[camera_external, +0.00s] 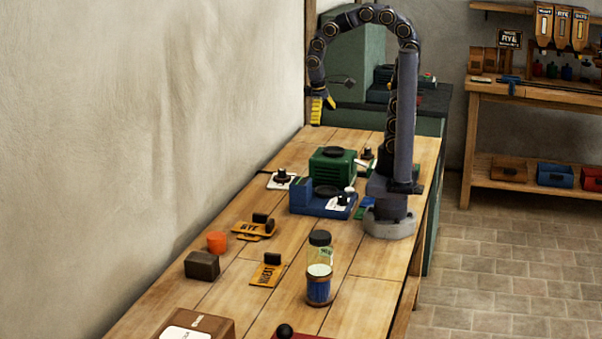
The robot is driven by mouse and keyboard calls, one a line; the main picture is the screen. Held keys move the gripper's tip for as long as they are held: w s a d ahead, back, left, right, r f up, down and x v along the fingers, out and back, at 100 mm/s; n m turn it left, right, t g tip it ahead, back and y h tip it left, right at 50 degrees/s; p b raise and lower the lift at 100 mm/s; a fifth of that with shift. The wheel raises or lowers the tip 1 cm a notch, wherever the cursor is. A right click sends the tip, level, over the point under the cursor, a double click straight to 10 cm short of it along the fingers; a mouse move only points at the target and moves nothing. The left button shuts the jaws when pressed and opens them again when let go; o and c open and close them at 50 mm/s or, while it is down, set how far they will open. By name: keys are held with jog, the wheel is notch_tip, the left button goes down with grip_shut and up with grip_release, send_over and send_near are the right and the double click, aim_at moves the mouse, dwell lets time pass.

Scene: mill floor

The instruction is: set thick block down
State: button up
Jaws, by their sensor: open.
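A dark brown block (202,265) lies on the wooden table near its left edge, and it is the thing that best fits the thick block. Nothing holds it. My gripper (324,106), with yellow fingers, hangs from the curved arm above the far end of the table, well away from the block. Its fingers are small in this view, but it is open and no object shows between them.
An orange cup (217,242) stands just behind the block. Orange tags (267,274) with dark knobs lie to its right. A jar (319,285) stands mid-table. Blue (322,201) and green (332,166) devices sit farther back. A brown box (196,326) is in front.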

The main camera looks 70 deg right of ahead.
jog(key=s+n+y, duration=0.1)
jog(key=s, duration=0.8)
jog(key=shift+d, duration=0.2)
dwell(0.6)
